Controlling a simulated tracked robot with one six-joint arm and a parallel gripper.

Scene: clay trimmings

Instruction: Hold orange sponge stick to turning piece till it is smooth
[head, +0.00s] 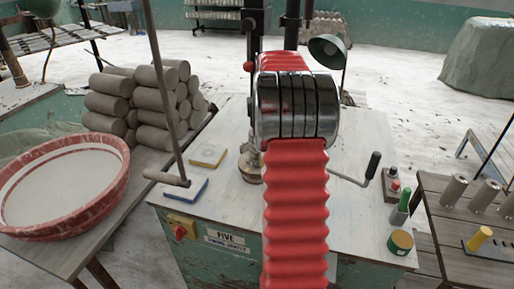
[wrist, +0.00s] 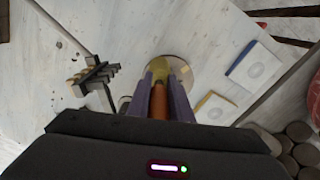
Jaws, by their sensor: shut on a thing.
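My gripper (wrist: 162,78) shows in the wrist view, its two purple-grey fingers shut around an orange stick (wrist: 158,102). A dull yellow tip or piece (wrist: 160,65) shows just beyond the stick; I cannot tell whether it is the sponge end or the turning piece. Beyond the fingers is a pale tan round plate (wrist: 184,88). Contact between stick and piece cannot be made out. In the head view my red-sleeved arm hides the gripper and the stick; only a metal base (head: 250,167) shows beside it.
Left are clay rolls (head: 155,98) and a red-rimmed basin (head: 122,190).

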